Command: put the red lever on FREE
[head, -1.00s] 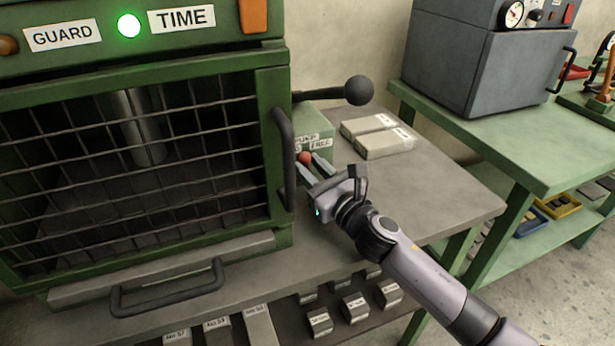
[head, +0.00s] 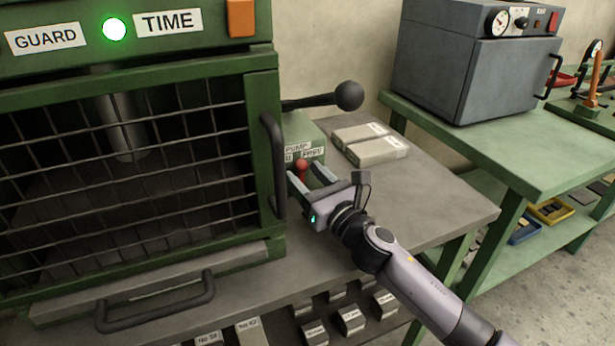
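The red lever (head: 301,166) is a small red knob on a short stem at the front of a green box (head: 303,132) marked PUMP. Its FREE label (head: 312,154) is at the right; the left label is partly hidden, with only a D readable. The knob shows below and between these labels. My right gripper (head: 304,174) is open, with one finger on each side of the lever in this view. I cannot tell whether either finger touches it. My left gripper is not in view.
A green press with a mesh guard (head: 130,190) and side handle (head: 273,165) stands close at the left. A black ball-ended bar (head: 348,96) juts out above the pump box. The grey bench top (head: 430,200) is clear at the right.

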